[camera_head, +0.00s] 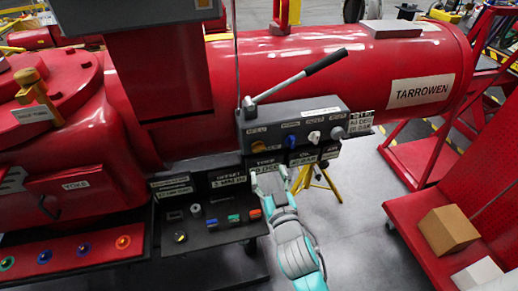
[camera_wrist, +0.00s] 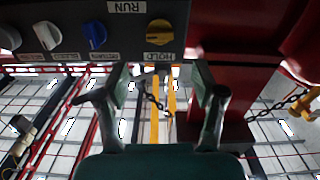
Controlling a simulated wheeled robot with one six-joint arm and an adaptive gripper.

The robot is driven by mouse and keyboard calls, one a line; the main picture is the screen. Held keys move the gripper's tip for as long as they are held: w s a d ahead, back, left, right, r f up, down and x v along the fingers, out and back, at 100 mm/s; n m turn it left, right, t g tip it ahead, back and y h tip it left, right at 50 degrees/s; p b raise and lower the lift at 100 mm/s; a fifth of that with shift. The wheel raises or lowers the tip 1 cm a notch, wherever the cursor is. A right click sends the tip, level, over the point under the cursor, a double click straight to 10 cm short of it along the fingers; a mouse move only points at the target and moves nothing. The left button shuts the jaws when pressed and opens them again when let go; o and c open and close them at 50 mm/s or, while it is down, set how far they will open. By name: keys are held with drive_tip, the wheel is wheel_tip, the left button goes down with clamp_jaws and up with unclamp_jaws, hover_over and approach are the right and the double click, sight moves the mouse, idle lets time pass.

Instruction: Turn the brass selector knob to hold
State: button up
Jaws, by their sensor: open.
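The brass selector knob (camera_head: 262,146) is the leftmost knob on the grey control box (camera_head: 300,112) in the head view. In the wrist view the brass knob (camera_wrist: 159,32) is at the top centre, with its bar lying roughly level. A plate reading RUN (camera_wrist: 126,7) is above and left of it, and a plate that seems to read HOLD (camera_wrist: 158,56) is just below it. My gripper (camera_wrist: 160,85) is open and empty, its two fingers spread to either side of the knob's column and apart from it. In the head view my gripper (camera_head: 268,184) is below the box.
Blue (camera_head: 291,140), white (camera_head: 314,136) and grey (camera_head: 337,132) knobs sit in a row beside the brass one. A long lever (camera_head: 298,78) rises above the box. A shelf of small switches (camera_head: 210,225) is left of my arm. A red cart with a cardboard box (camera_head: 447,230) is at right.

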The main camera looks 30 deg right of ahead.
sight(260, 150)
drive_tip(key=x, duration=1)
drive_tip(key=shift+w+d, duration=0.1)
drive_tip(key=shift+w, duration=0.3)
drive_tip(key=c, duration=1.2)
